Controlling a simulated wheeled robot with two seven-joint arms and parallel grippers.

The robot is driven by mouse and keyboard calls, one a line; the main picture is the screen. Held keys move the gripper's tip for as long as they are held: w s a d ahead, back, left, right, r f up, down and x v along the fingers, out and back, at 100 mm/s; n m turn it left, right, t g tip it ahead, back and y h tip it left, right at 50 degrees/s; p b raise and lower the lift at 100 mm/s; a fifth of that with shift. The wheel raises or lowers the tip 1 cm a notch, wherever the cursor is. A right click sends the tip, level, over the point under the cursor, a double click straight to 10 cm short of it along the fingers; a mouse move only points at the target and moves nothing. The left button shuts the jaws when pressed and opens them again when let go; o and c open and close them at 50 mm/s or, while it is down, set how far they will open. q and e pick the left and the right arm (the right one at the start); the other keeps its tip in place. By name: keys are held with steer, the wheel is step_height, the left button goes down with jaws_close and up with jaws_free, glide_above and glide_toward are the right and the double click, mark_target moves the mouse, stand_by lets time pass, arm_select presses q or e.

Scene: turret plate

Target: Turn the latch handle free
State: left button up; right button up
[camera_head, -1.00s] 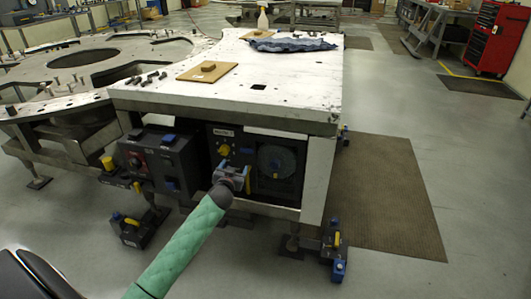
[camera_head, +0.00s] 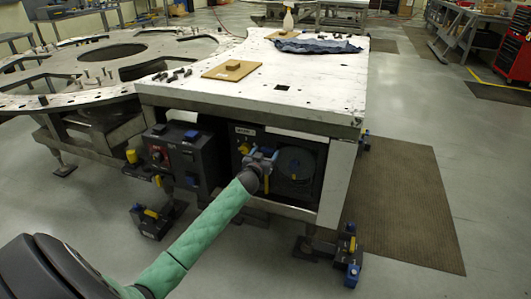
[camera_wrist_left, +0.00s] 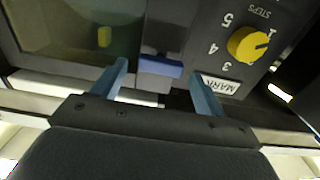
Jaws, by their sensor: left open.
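A blue bar-like handle (camera_wrist_left: 160,67), apparently the latch handle, sits on a grey strip of the dark panel (camera_head: 318,160) under the white table. In the wrist view it lies between the two blue-grey fingers of my left gripper (camera_wrist_left: 160,85). The fingers are apart, with a gap on each side of the handle. In the head view my left gripper (camera_head: 265,168) is in front of the panel, between the yellow knob and the round window (camera_head: 296,163), and hides the handle. My right gripper is not in view.
A yellow knob (camera_wrist_left: 248,43) with step numbers is close beside the handle. A second dark box (camera_head: 178,160) stands left of the panel. The white table (camera_head: 320,85) overhangs it, carrying a brown board (camera_head: 231,71) and blue cloth (camera_head: 315,46).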

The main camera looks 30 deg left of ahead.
arm_select(q)
steer(key=shift+w, duration=0.3)
steer(key=shift+c, duration=0.2)
steer(key=c, duration=0.9)
steer(key=shift+c, duration=0.2)
